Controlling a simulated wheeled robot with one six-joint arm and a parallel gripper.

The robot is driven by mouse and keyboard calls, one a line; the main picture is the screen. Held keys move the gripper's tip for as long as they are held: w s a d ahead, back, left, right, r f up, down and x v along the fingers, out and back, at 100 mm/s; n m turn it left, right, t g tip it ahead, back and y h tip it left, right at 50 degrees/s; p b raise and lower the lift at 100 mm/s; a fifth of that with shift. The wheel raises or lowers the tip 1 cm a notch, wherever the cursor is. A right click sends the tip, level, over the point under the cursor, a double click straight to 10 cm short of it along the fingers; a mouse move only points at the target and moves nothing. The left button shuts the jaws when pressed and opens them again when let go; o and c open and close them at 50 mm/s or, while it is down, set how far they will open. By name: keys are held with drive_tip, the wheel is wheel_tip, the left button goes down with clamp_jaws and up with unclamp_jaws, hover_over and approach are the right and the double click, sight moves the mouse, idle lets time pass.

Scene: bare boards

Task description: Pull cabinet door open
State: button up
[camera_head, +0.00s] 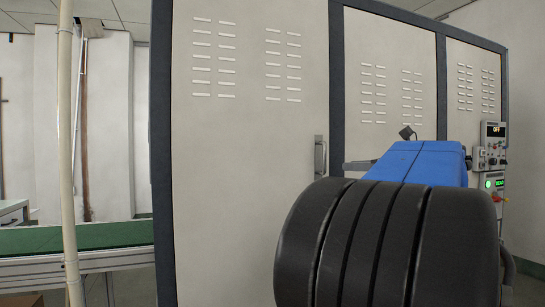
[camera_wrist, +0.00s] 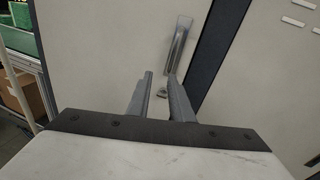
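The cabinet door (camera_head: 250,150) is a tall pale panel in a dark frame, flush with the frame as far as I see. Its upright metal handle (camera_head: 321,156) is near its right edge. The handle also shows in the wrist view (camera_wrist: 179,45), beyond my fingertips. My gripper (camera_wrist: 160,75) is open, its two grey fingers apart with nothing held between them. The right fingertip overlaps the handle's lower end in the picture; I cannot tell whether they touch. In the head view, my gripper (camera_head: 348,166) is just right of the handle, mostly hidden by my arm.
More pale cabinet panels (camera_head: 390,75) continue to the right. A control panel (camera_head: 493,160) with lit displays is at the far right. A green conveyor (camera_head: 110,236) and a pale upright pole (camera_head: 66,150) stand at left. A cardboard box (camera_wrist: 22,92) shows at left in the wrist view.

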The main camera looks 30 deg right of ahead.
wheel_tip(320, 180, up, 3)
drive_tip(key=s+d+m, duration=0.1)
drive_tip(key=d, duration=0.2)
hover_over(324, 171)
drive_tip(key=shift+w+d+f+t, duration=0.2)
drive_tip(key=shift+w+d+t, duration=0.1)
drive_tip(key=shift+d+t, duration=0.1)
idle(0.3)
clamp_jaws()
